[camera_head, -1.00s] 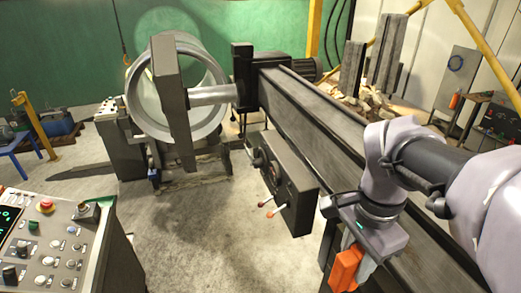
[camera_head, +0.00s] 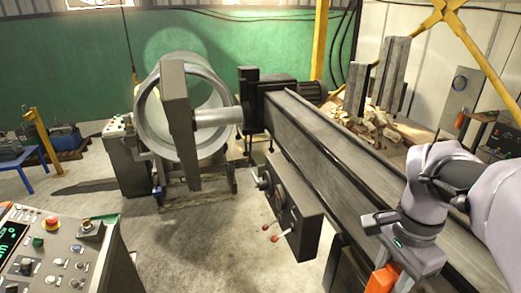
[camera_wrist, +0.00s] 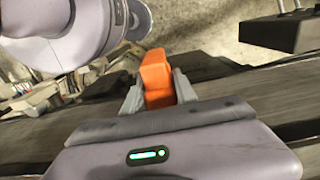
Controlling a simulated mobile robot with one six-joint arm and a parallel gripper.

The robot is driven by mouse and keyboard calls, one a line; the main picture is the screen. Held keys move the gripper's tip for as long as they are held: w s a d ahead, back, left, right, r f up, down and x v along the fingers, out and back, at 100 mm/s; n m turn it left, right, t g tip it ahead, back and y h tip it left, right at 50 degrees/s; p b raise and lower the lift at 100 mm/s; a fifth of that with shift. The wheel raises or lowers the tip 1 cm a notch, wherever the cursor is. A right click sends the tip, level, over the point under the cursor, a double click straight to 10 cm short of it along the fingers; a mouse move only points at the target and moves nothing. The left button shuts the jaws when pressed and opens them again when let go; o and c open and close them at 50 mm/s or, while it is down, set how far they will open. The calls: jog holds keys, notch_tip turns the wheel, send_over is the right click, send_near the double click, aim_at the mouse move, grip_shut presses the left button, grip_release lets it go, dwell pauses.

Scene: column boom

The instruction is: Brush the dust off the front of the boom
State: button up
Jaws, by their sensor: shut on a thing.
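The boom (camera_head: 335,138) is a long dark grey beam running from the centre toward the lower right. Its side face toward me looks worn, with greyish streaks; I cannot tell clearly which are dust. My gripper (camera_head: 388,268) is at the lower right, in front of that side of the boom. It is shut on an orange block-like handle (camera_head: 382,280), perhaps the brush's. In the wrist view the orange handle (camera_wrist: 156,82) sits between the two grey fingers. No bristles show, and I cannot tell whether the held thing touches the boom.
A control box with red-knobbed levers (camera_head: 292,207) hangs on the boom's near side. A large metal ring (camera_head: 215,125) stands at the boom's far end. A control console (camera_head: 55,255) stands at lower left. The concrete floor (camera_head: 190,240) between is clear.

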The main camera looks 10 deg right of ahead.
jog(key=shift+w+d, duration=0.1)
jog(key=shift+d, duration=0.9)
dwell(0.3)
jog(key=shift+s, duration=4.25)
jog(key=shift+w+r+p, duration=0.2)
jog(key=shift+w, duration=1.25)
jog(key=shift+w+r+p, duration=0.2)
jog(key=shift+w+r, duration=0.05)
jog(key=shift+w, duration=1.2)
jog(key=shift+w+r+p, duration=0.2)
jog(key=shift+w, duration=1.25)
jog(key=shift+r+p, duration=0.55)
jog(key=shift+r, duration=0.05)
jog(key=shift+s+r, duration=0.1)
jog(key=shift+s, duration=0.1)
jog(key=s, duration=0.8)
jog(key=shift+s+d, duration=0.15)
jog(key=shift+d, duration=0.2)
